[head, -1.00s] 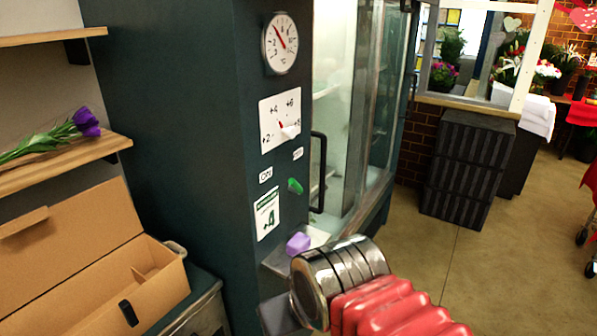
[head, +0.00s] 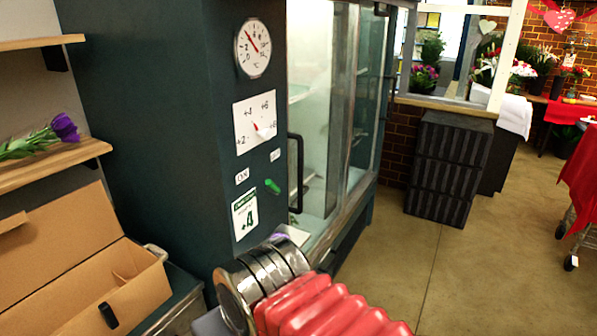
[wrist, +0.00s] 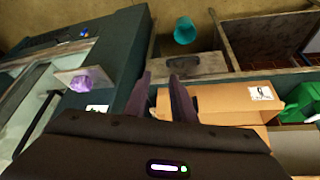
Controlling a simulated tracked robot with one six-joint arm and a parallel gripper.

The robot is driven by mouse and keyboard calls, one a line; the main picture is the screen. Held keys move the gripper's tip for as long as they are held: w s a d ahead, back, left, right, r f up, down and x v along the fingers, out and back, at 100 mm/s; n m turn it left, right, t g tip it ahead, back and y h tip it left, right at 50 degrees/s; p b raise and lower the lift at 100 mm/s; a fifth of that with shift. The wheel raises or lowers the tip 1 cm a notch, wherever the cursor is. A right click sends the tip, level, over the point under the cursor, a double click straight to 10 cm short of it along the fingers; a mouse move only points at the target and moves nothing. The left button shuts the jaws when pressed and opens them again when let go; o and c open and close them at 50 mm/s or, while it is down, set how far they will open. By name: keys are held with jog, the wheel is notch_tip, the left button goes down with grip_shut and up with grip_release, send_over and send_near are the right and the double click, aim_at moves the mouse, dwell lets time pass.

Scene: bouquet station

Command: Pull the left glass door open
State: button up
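The left glass door (head: 310,110) is on the front of the dark green cabinet, with a black vertical bar handle (head: 297,172) near its left edge. It looks shut. In the wrist view the glass (wrist: 42,82) is at the left, tilted, with the black handle (wrist: 36,122) across it. My gripper (wrist: 162,85) is open and empty, its two dark fingers apart. It is to the right of the handle in the wrist view and not touching it. In the head view my arm hides the gripper.
A small shelf with a purple object (wrist: 92,80) juts from the cabinet near the handle. The cabinet side has a dial (head: 253,47) and a green switch (head: 272,186). A cardboard box (head: 70,270) stands at left. Black crates (head: 449,168) stand right, with open floor before them.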

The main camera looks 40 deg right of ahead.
jog(key=w+d+f+m+y, duration=0.2)
jog(key=w+d+f+m, duration=0.15)
jog(key=d+m, duration=0.35)
jog(key=w+d+f+m+y, duration=0.2)
jog(key=w+d+f+m, duration=0.1)
jog(key=w+d+m, duration=0.4)
jog(key=w+d+f+m+y, duration=0.25)
jog(key=d+m, duration=0.25)
jog(key=d, duration=0.4)
jog(key=w+d+r+m+t+h, duration=0.1)
jog(key=w+d+r+m+t, duration=0.1)
jog(key=d, duration=0.5)
jog(key=w+d+r+m+t+h, duration=0.1)
jog(key=w+d+r+m+t, duration=0.2)
jog(key=d+m+t, duration=0.3)
jog(key=w+d+r+m+t+h, duration=0.1)
jog(key=w+d+r+m+t, duration=0.2)
jog(key=d+m, duration=0.4)
jog(key=d+r+t, duration=0.1)
jog(key=d, duration=0.2)
jog(key=shift+w+d+r+h, duration=0.25)
jog(key=shift+r+h, duration=0.05)
jog(key=shift+h, duration=0.05)
